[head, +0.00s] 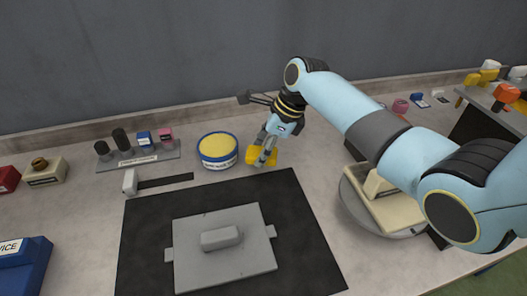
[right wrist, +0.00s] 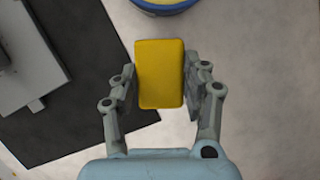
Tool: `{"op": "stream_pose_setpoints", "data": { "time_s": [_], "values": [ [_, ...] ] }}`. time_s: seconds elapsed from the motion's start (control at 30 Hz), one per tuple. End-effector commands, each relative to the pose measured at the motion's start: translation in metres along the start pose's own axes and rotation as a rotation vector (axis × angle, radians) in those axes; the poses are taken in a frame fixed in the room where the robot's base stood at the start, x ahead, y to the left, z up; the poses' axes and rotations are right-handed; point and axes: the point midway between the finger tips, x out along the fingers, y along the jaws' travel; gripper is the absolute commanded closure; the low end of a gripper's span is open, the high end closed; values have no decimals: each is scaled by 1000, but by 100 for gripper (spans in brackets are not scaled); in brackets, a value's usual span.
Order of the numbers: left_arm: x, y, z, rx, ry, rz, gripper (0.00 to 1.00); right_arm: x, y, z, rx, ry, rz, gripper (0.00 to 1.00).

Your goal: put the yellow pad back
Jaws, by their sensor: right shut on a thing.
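The yellow pad (right wrist: 160,74) is a small rounded block between the two fingers of my right gripper (right wrist: 161,88), which is shut on it. In the head view my right gripper (head: 267,152) holds the pad (head: 258,158) just right of a round blue tub (head: 218,161). The tub has a yellow top inside and a white label on its front. Its rim also shows at the top of the right wrist view (right wrist: 163,8), ahead of and apart from the pad. I cannot tell the pad's exact height above the table. My left gripper is not in view.
A labelled grey rack (head: 138,157) with dark, blue and pink pieces stands left of the tub. A black mat (head: 140,262) bears a grey plate (head: 190,265) with a raised block. A round turntable (head: 352,208) with a cream piece lies under my right arm. Bare table surrounds the tub.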

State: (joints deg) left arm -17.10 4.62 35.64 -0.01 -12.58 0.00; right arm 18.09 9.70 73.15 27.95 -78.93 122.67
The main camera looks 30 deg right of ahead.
Motion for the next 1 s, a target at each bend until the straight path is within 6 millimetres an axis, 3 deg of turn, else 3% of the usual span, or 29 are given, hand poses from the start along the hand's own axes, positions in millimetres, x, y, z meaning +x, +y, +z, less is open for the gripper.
{"op": "stream_pose_setpoints", "data": {
  "time_s": [0.63, 0.67, 0.7, 0.8, 1.0],
  "values": [
    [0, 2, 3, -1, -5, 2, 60, 15, 0, -7, 0, -1, -1, 79],
    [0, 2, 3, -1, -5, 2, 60, 15, 0, -6, -1, -1, -2, 50],
    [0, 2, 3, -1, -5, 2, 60, 15, 0, -6, -1, -1, -2, 44],
    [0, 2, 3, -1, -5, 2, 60, 15, 0, -6, -1, -1, -2, 31],
    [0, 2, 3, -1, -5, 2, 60, 15, 0, -6, -1, -1, -2, 30]
  ]
}}
